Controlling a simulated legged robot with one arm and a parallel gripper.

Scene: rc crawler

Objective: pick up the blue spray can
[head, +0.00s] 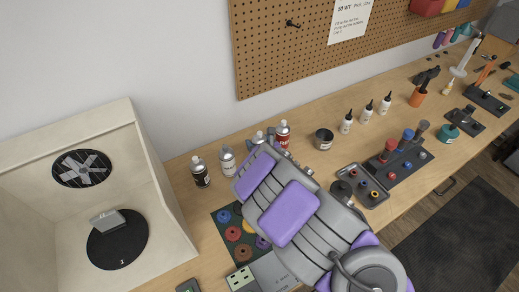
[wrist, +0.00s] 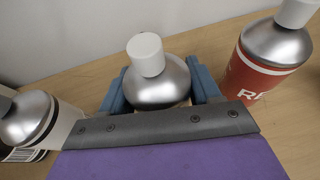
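A spray can with a silver dome and white cap (wrist: 157,82) stands upright in the middle of the wrist view. Its body colour is hidden by the gripper, so I cannot tell whether it is blue. It also shows in the head view (head: 258,137), partly behind my arm. My gripper (wrist: 160,88) has its two blue-grey fingers apart, one on each side of this can. The fingers sit close to its sides; a thin sliver of bench seems to show by the right finger. Firm contact is not visible.
A red spray can (wrist: 265,65) stands close on the right, and a white-labelled can (wrist: 30,118) on the left. A black-labelled can (head: 201,173) stands farther left. A pale booth (head: 135,125) is at the left. The wall is close behind the cans.

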